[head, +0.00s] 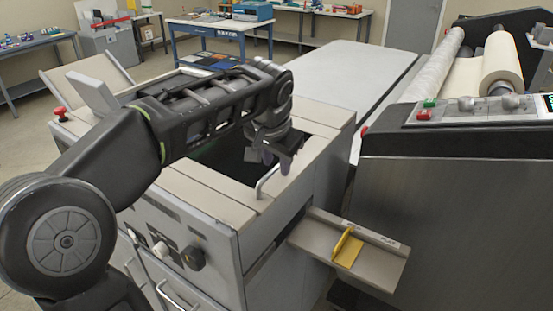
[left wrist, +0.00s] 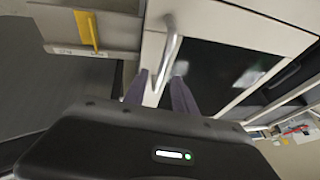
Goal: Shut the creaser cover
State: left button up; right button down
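The creaser (head: 205,205) is a beige and grey cabinet with a dark rectangular area in its top. A pale bar handle (head: 268,183) stands at the near right edge of that area; it also shows in the left wrist view (left wrist: 170,42). The dark area (left wrist: 215,70) looks glossy there; I cannot tell how far the cover stands open. My left gripper (head: 270,157) is above the creaser top, just behind the handle. In the left wrist view its two fingers (left wrist: 160,88) are apart, with the handle's lower end showing between them. I cannot tell whether they touch it. My right gripper is not in view.
A side shelf with a yellow guide (head: 348,247) sticks out at the creaser's right. A dark laminator with rolls (head: 490,70) stands to the right. A long pale table (head: 345,70) lies behind. A red button (head: 60,113) sits at the creaser's left corner.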

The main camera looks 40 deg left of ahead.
pick_arm(q)
jog(key=shift+c, duration=0.5)
grip_shut()
dwell(0.9)
